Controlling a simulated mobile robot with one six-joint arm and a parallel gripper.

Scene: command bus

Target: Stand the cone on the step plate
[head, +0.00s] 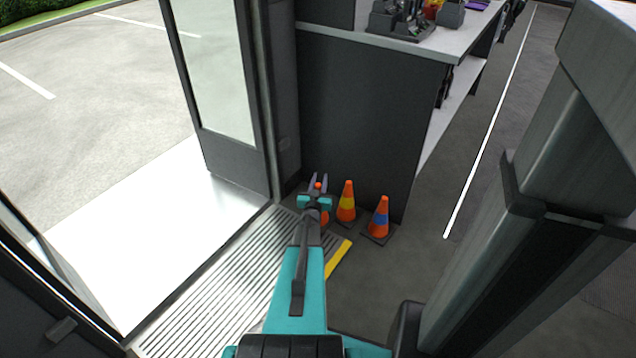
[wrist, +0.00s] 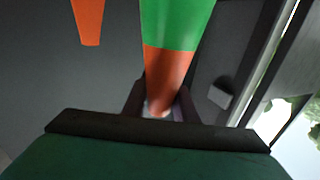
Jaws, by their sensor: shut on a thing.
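My gripper (head: 319,180) is shut on the upper part of an orange cone with a green band (wrist: 178,25). In the wrist view the cone's orange top (wrist: 165,72) sits between the fingers. In the head view my arm hides most of this cone, and only bits of orange (head: 325,218) show. I cannot tell whether its base touches the floor. The ridged metal step plate (head: 215,300) lies in the doorway, left of and nearer than the gripper.
A yellow-banded cone (head: 346,203) and a blue-banded cone (head: 380,219) stand on the floor just right of my gripper. A dark counter (head: 365,120) rises behind them. The open door (head: 225,90) stands left. A yellow strip (head: 338,259) edges the plate.

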